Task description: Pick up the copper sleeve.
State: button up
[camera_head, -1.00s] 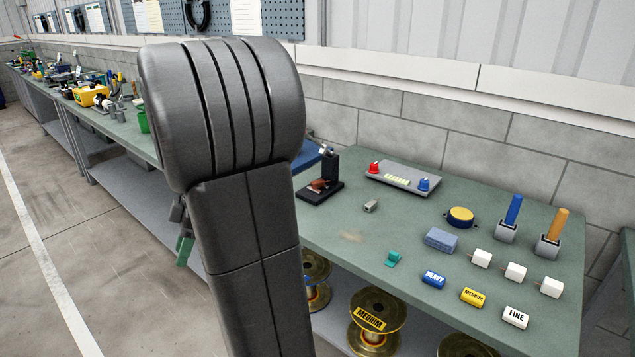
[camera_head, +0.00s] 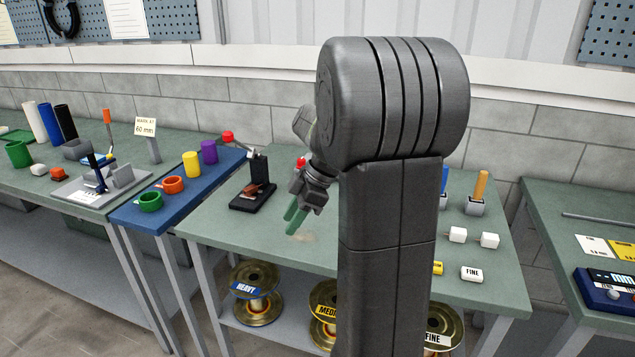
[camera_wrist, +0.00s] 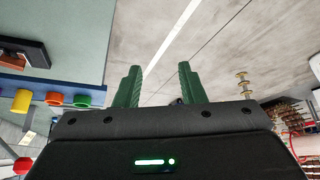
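My gripper (camera_head: 294,222) is over the left part of the green workbench (camera_head: 226,226), right of a black stand (camera_head: 247,201). The wrist view shows its two green fingers spread apart with nothing between them (camera_wrist: 157,72). A copper-brown piece (camera_head: 254,189) lies on the stand's base; I cannot tell whether it is the copper sleeve. The stand shows at the upper left of the wrist view (camera_wrist: 36,52), away from the fingers. No other copper sleeve is clear, and my arm hides the middle of the bench.
A blue board (camera_head: 172,207) with coloured rings and cylinders adjoins the bench on the left. Wire spools (camera_head: 256,292) sit on the shelf below. White blocks (camera_head: 458,234) and an orange rod in a holder (camera_head: 481,187) stand right of my arm. Another table (camera_head: 560,235) is at the right.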

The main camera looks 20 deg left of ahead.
aim_at(249, 190)
jog(key=j+z, duration=0.8)
jog(key=j, duration=0.2)
jog(key=j+z, duration=0.45)
jog(key=k+j+z, duration=0.2)
jog(key=j+z, duration=0.2)
jog(key=k+j, duration=0.15)
jog(key=j, duration=0.25)
jog(key=k+j, duration=0.15)
jog(key=j, duration=0.25)
jog(key=k+j, duration=0.15)
jog(key=j, duration=0.25)
